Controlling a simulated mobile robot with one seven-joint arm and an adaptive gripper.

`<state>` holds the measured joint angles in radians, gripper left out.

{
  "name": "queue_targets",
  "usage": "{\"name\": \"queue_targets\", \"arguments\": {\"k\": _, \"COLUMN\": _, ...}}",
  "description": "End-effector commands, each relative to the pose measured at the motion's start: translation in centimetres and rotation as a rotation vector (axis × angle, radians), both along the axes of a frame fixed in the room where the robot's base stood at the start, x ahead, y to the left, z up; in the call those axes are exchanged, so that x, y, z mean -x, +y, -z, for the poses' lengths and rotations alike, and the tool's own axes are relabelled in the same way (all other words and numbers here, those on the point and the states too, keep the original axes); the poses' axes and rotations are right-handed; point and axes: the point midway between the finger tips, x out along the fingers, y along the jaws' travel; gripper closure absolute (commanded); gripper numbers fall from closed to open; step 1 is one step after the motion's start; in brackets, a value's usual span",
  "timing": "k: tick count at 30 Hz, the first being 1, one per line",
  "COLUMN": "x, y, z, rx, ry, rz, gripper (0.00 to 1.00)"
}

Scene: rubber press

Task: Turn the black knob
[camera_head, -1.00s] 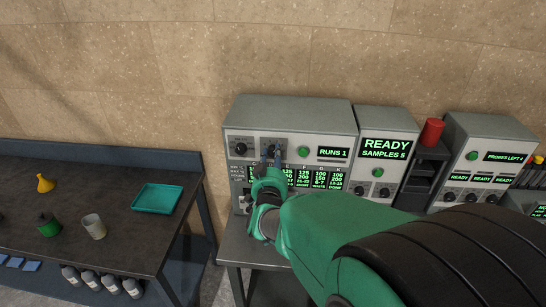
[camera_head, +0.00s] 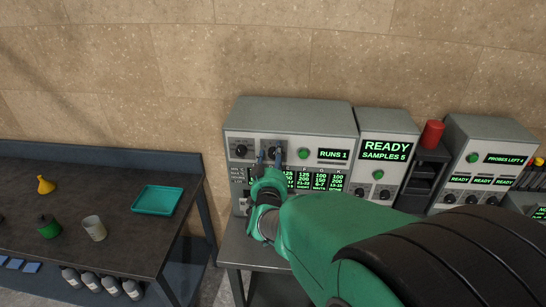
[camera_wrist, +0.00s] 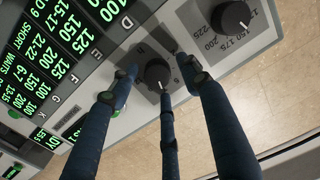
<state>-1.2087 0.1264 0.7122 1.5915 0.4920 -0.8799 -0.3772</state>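Two black knobs sit on the front of the left grey machine (camera_head: 290,115). The left knob (camera_head: 240,150) stands clear, with a numbered dial plate around it; it also shows in the wrist view (camera_wrist: 232,17). The right knob (camera_head: 270,151) is partly hidden by my gripper; in the wrist view it shows with a white pointer mark (camera_wrist: 157,72). My gripper (camera_head: 269,158) has its dark blue fingers spread around this right knob. In the wrist view the fingertips (camera_wrist: 155,66) lie on either side with small gaps, and a third finger overlaps its lower edge; whether it touches is unclear.
A green button (camera_head: 303,153) and a "RUNS 1" display (camera_head: 333,155) are right of the knobs. A lit settings table (camera_head: 315,180) lies below. Another machine (camera_head: 384,150) stands to the right. A dark bench (camera_head: 110,185) with a teal tray (camera_head: 158,200) is at left.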

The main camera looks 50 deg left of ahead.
Motion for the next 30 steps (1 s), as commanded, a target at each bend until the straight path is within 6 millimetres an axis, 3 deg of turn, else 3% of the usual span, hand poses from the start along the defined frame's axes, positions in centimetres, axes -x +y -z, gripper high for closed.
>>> {"name": "queue_targets", "arguments": {"k": 14, "x": 1.1, "y": -1.3, "z": 0.1, "rx": 0.002, "ry": 0.002, "rz": -0.001, "gripper": 0.53}}
{"name": "queue_targets", "arguments": {"k": 30, "x": 6.1, "y": -6.7, "z": -0.3, "rx": 0.000, "ry": 0.000, "rz": -0.001, "gripper": 0.53}}
